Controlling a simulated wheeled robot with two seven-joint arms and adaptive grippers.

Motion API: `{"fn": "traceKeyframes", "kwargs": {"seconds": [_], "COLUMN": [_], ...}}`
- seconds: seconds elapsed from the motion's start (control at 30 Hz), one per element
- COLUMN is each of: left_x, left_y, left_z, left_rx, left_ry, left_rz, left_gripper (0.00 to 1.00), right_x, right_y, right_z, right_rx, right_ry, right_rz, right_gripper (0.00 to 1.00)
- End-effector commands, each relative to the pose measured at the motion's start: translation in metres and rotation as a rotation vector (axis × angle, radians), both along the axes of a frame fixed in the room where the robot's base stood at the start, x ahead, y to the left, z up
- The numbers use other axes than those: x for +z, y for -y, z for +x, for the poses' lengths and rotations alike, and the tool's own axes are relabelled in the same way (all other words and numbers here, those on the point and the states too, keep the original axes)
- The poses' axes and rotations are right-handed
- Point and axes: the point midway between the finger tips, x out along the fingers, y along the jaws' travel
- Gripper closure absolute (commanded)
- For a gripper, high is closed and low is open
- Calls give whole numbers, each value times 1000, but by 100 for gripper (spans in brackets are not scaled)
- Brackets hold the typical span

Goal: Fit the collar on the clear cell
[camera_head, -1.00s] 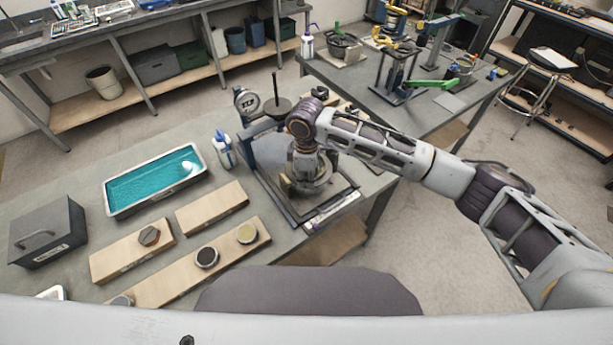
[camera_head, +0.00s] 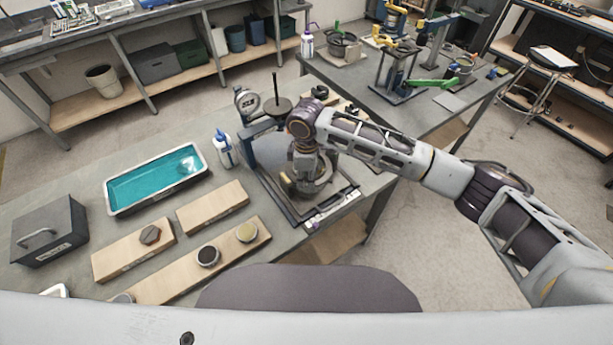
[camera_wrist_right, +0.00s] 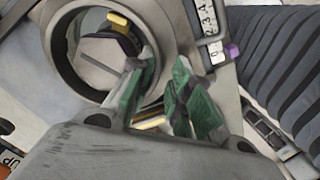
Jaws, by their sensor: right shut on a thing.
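A thick grey ring, seemingly the collar (camera_head: 322,184), is at the press stand on the near table. It also shows large in the right wrist view (camera_wrist_right: 68,75), with a dark, round inside and a small yellow piece. My right gripper (camera_head: 303,184) points down at it. In the wrist view its green-padded fingers (camera_wrist_right: 165,98) straddle the ring's wall, one inside the opening and one outside. The gripper and wrist hide part of the ring in the head view. I cannot make out the clear cell, or whether the ring rests on anything. My left gripper is not in view.
A blue stand with a dial gauge (camera_head: 246,103) rises behind my right wrist. A wash bottle (camera_head: 224,150), a teal-filled tray (camera_head: 155,181), wooden boards with small round pieces (camera_head: 205,270) and a grey box (camera_head: 48,232) stand to the left. Bare table lies between them.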

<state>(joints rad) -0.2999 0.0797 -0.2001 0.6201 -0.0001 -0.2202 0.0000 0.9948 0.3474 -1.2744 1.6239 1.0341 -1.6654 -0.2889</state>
Motion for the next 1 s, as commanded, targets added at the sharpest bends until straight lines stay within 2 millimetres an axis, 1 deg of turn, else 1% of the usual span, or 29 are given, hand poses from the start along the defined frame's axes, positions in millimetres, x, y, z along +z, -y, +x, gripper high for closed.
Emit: {"fn": "traceKeyframes", "kwargs": {"seconds": [0.9, 0.93, 1.0], "left_x": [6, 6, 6], "left_y": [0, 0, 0], "left_z": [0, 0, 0], "left_rx": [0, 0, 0], "left_ry": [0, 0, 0], "left_rz": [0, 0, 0], "left_gripper": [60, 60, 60], "right_x": [-5, -5, -5], "right_y": [0, 0, 0], "right_z": [0, 0, 0], "right_rx": [0, 0, 0], "right_ry": [1, 1, 1], "right_rz": [1, 1, 1], "right_gripper": [100, 78, 69]}}
